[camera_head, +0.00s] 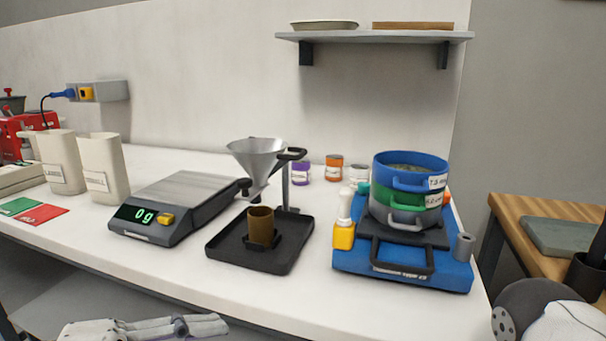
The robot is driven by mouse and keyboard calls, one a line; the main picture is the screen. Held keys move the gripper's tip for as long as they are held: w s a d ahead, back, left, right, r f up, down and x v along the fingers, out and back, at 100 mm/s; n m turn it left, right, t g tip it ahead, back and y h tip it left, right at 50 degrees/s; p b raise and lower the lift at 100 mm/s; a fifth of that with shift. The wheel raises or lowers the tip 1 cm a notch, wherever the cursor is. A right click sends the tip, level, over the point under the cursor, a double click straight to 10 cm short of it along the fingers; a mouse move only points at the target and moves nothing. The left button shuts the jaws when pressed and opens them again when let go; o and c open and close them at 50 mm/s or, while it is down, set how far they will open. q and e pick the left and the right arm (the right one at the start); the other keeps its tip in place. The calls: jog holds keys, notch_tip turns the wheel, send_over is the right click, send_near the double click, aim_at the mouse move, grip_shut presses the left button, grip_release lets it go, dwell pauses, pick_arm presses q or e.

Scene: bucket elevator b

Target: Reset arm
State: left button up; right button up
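My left gripper (215,325) shows at the bottom edge, below the front edge of the white bench (170,268) and clear of the things on it. It points to the right, and I cannot tell whether its fingers are open or shut. Part of my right arm (550,312) shows at the lower right corner, but its gripper is out of view.
On the bench stand a scale (165,222) reading 0g, a funnel (257,158) above a brown cup (261,227) in a black tray (230,255), and a blue shaker (400,268) with stacked sieves (410,185). Two beige containers (103,170) stand left. A wooden table (530,222) is right.

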pick_arm(q)
jog(key=s+a+f+n+g+y, duration=0.15)
jog(key=s+f+n+y, duration=0.25)
jog(key=f+n, duration=0.5)
jog(key=s+a+f+n+g+y, duration=0.15)
jog(key=s+f+n+y, duration=0.35)
jog(key=f, duration=0.7)
jog(key=s+a+f+n+g+y, duration=0.2)
jog(key=s+n, duration=0.4)
jog(key=s, duration=0.3)
jog(key=s+a+f+n+g+y+p, duration=0.1)
jog(key=s+a+f+n+g+y, duration=0.1)
jog(key=s+a+f+n+g, duration=0.2)
jog(key=s+f+n, duration=0.1)
jog(key=s+f, duration=0.2)
jog(key=s, duration=0.3)
jog(key=shift+s+n+g, duration=0.25)
jog(key=shift+n+g, duration=0.15)
pick_arm(e)
jog(key=shift+w+d+r+t, duration=0.2)
jog(key=shift+w+r, duration=0.1)
jog(key=shift+w, duration=0.2)
jog(key=shift+w+d+r+t, duration=0.1)
jog(key=shift+w+d+r, duration=0.15)
jog(key=shift+w, duration=0.2)
pick_arm(q)
jog(key=shift+f, duration=0.1)
